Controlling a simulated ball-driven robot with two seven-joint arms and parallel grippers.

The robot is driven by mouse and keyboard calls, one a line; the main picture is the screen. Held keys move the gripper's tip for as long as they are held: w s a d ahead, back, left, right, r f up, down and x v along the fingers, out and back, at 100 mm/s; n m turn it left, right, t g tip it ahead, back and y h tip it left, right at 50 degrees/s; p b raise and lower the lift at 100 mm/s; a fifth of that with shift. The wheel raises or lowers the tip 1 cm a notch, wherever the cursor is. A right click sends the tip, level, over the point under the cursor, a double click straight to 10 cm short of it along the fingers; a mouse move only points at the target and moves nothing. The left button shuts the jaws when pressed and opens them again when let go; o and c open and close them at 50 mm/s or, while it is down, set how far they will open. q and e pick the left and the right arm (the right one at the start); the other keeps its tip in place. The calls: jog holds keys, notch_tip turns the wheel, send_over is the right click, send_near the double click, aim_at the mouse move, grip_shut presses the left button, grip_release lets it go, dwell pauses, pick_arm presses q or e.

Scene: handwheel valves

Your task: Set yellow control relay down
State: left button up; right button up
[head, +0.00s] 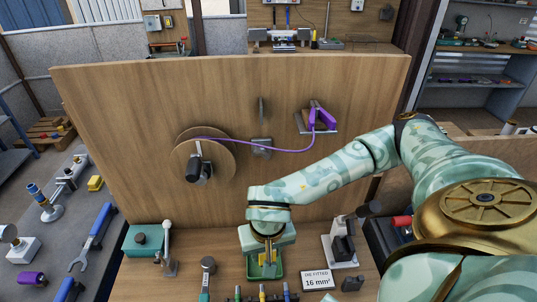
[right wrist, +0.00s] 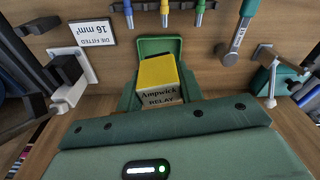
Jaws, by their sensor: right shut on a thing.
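The yellow control relay (right wrist: 158,73), a block with a yellow top and the lettering "Ampwick RELAY", shows in the right wrist view. My right gripper (head: 268,256) points down over the same green tray (head: 254,271) in the head view and is shut on the relay. The gripper's body hides most of the relay in the head view. I cannot tell whether the relay's underside touches the tray floor. My left gripper is not in view.
A "DIE FITTED 16 mm" sign (head: 317,280) and a black-and-white device (head: 341,245) stand right of the tray. A green box with a lever (head: 145,241) stands left. Several tools line the front edge. A wooden panel (head: 110,120) rises behind.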

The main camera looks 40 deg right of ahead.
jog(key=shift+w+n, duration=0.2)
jog(key=shift+n, duration=0.7)
jog(key=w+d+f+b, duration=0.1)
jog(key=w+d+f, duration=0.1)
jog(key=w+f, duration=0.1)
jog(key=w+d+f+b, duration=0.1)
jog(key=w+d+f, duration=0.2)
jog(key=w+d+f+b, duration=0.1)
jog(key=w+d+f, duration=0.2)
jog(key=w, duration=0.1)
jog(key=shift+w+d+f, duration=0.1)
jog(key=shift+d+f, duration=0.1)
jog(key=shift+f, duration=0.05)
notch_tip(320, 180, down, 4)
jog(key=shift+w+d+r+b, duration=0.15)
jog(key=shift+r+b, duration=0.05)
jog(key=shift+b, duration=0.55)
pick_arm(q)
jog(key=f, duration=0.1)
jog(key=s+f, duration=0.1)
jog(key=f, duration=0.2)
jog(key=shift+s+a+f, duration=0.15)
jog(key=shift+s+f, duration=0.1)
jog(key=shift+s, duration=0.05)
pick_arm(e)
jog(key=shift+r, duration=0.1)
jog(key=o, duration=1)
